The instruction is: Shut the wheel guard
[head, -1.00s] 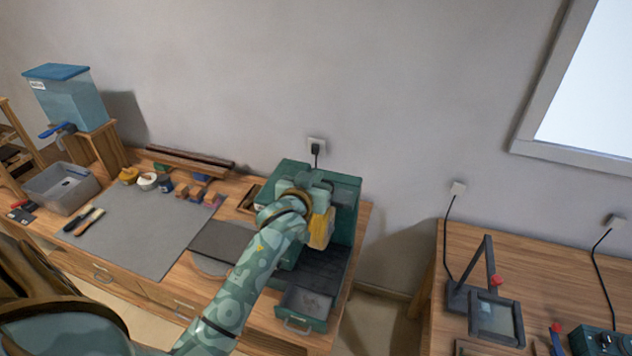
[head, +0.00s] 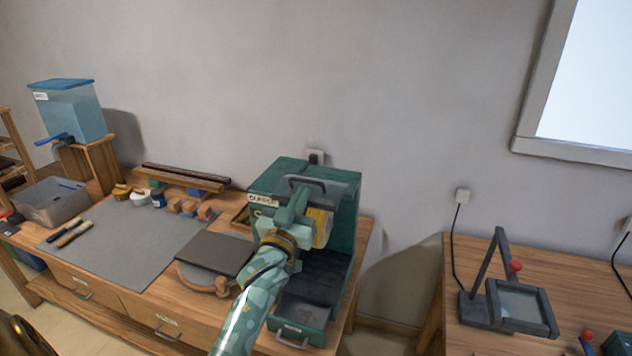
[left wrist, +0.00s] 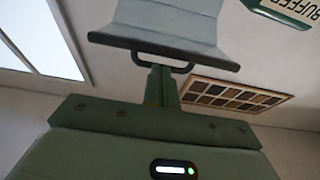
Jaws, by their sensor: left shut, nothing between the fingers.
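The green buffer machine (head: 346,226) stands at the right end of the long bench. Its grey-green wheel guard (head: 340,192) is raised, with a dark bar handle (head: 305,181). The yellow wheel (head: 319,228) shows uncovered below it. My left gripper (head: 299,203) is shut and empty in front of the guard, just below the handle. In the left wrist view the closed fingers (left wrist: 162,84) point at the handle (left wrist: 148,62) on the guard's edge (left wrist: 165,25). I cannot tell whether they touch. My forearm hides part of the machine's front. My right gripper is not in view.
A green drawer (head: 300,322) juts out below the machine. A dark slab (head: 215,253) and a grey mat (head: 130,236) lie to the left, with small jars and blocks behind. A second bench (head: 550,260) stands right, across a gap.

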